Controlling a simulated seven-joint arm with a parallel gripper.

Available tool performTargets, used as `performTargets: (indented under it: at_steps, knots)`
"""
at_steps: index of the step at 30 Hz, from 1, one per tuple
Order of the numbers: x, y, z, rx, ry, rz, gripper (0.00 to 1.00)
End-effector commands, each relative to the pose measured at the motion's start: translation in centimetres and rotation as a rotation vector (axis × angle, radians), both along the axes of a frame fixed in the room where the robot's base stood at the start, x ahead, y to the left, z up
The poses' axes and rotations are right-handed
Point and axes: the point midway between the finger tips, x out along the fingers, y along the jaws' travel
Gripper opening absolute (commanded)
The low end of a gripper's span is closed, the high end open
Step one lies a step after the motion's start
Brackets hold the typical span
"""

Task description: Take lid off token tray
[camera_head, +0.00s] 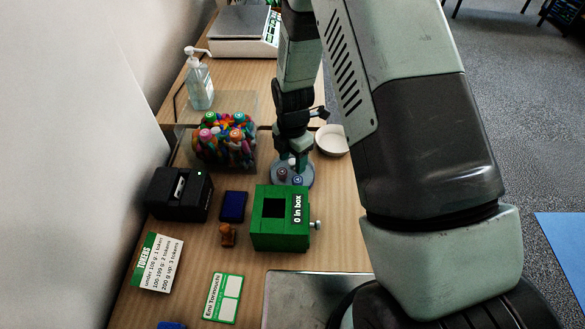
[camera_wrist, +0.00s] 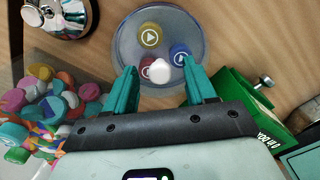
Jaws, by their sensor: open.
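The round token tray (camera_head: 306,178) stands on the table behind the green box. In the wrist view the tray (camera_wrist: 122,45) has a see-through lid with a pale knob (camera_wrist: 160,72) near its front edge. Yellow, red and blue tokens show through it. My gripper (camera_wrist: 159,66) is open, with one teal finger on each side of the knob. I cannot tell whether the fingertips touch the lid. In the head view my gripper (camera_head: 292,152) points down over the tray and hides part of it.
The green token box (camera_head: 280,235) stands just in front of the tray. A container of colourful caps (camera_head: 224,140) is at its left and a white bowl (camera_head: 332,140) at its back right. A black device (camera_head: 180,196), blue block (camera_head: 233,206) and small brown figure (camera_head: 228,236) stand further left.

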Motion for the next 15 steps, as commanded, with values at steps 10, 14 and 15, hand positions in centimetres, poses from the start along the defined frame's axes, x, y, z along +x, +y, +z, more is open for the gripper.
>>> performTargets:
  at_steps: [10, 14, 15]
  knots:
    - [0.01, -0.01, 0.04, 0.000, 0.000, -0.001, 0.26]
    - [0.01, -0.01, 0.05, 0.000, 0.000, -0.001, 0.07]
    - [0.00, 0.00, 0.05, 0.000, 0.000, -0.001, 0.00]
